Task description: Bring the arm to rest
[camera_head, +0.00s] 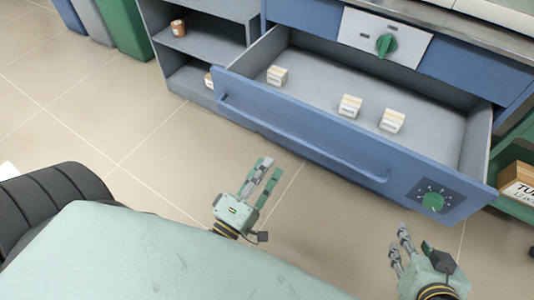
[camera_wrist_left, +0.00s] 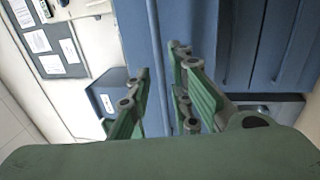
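My left gripper (camera_head: 268,170) hangs over the floor in front of the blue drawer (camera_head: 300,130). Its fingers are apart and nothing is between them; the left wrist view also shows its green fingers (camera_wrist_left: 162,95) spread and empty. My right gripper (camera_head: 398,240) is at the lower right, near the drawer's dial corner, with its fingers apart and empty. Neither gripper appears to hold the drawer handle (camera_head: 300,140). The drawer stands pulled out.
Several small pale blocks (camera_head: 350,105) lie in the drawer. A green knob (camera_head: 386,44) is on the panel above. Open shelves (camera_head: 205,40) hold a brown jar (camera_head: 178,28). A cardboard box (camera_head: 518,185) sits at right.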

